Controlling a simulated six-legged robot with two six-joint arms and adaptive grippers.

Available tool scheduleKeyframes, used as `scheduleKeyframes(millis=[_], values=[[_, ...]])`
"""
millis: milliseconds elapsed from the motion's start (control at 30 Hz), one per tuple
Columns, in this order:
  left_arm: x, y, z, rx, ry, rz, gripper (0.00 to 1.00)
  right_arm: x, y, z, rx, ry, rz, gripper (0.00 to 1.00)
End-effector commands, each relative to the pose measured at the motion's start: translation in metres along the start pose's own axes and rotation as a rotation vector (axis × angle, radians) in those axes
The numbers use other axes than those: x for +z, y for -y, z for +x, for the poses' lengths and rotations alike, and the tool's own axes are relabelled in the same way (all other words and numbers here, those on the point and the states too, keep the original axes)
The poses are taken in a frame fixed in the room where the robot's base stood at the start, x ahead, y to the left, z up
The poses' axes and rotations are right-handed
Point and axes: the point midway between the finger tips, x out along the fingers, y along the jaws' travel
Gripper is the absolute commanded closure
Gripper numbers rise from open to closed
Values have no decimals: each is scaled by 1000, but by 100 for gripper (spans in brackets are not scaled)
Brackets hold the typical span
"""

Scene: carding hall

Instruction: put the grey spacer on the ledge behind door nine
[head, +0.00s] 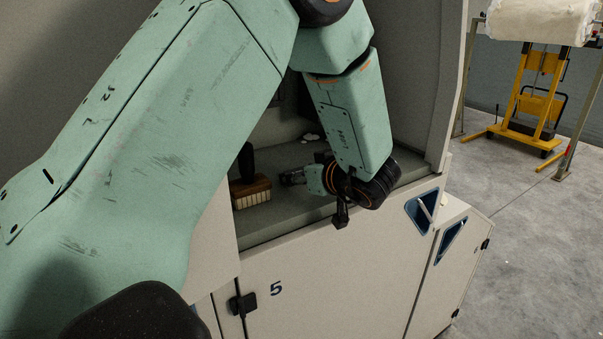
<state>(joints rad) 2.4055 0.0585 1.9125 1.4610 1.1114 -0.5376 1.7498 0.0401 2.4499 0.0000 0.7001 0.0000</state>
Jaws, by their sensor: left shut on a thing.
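My left gripper (290,178) reaches into the open recess of a pale cabinet, just above its grey-green ledge (285,212). It is small and dark here, seen from behind its wrist. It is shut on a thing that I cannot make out. I cannot tell a grey spacer apart in this view. The closed door (330,290) below the recess carries the number 5; no door marked nine shows. My right gripper is not in view.
A wooden brush (251,193) stands on the ledge left of my left gripper. The cabinet's side wall (447,80) bounds the recess on the right. A yellow lifter (535,95) stands beyond open floor.

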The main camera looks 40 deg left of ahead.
Motion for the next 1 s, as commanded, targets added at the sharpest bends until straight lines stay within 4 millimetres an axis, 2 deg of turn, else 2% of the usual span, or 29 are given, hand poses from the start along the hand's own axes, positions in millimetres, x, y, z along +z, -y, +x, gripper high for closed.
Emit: scheduleKeyframes(millis=[33,67,300,1000], values=[[2,0,1,0,0,0,67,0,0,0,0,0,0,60],[2,0,1,0,0,0,34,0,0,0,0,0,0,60],[2,0,0,0,0,0,14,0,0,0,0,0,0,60],[-4,0,-2,1,0,1,12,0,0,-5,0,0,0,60]])
